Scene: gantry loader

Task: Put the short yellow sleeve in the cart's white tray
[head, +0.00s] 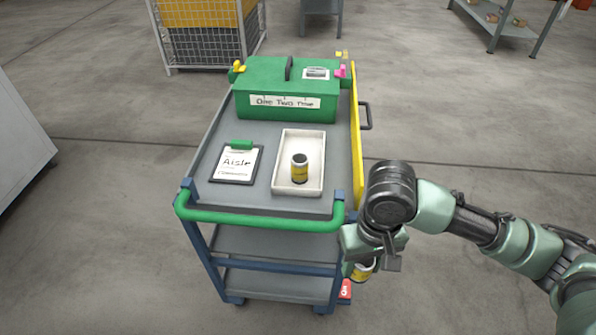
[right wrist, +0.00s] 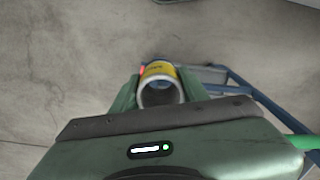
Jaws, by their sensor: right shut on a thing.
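My right gripper (head: 368,256) is shut on a short sleeve with a yellow band (head: 362,272), low beside the cart's near right corner. In the right wrist view this sleeve (right wrist: 160,74) sits between the two green fingers, its hollow grey end facing the camera. The white tray (head: 284,161) lies on the cart's top shelf, right of the middle. My left gripper is not in view.
The grey cart top (head: 262,135) also holds a green box (head: 285,88) at the back and a clipboard (head: 235,163) at left. A green handle (head: 262,217) crosses the near edge. A yellow panel (head: 355,130) runs along the right side.

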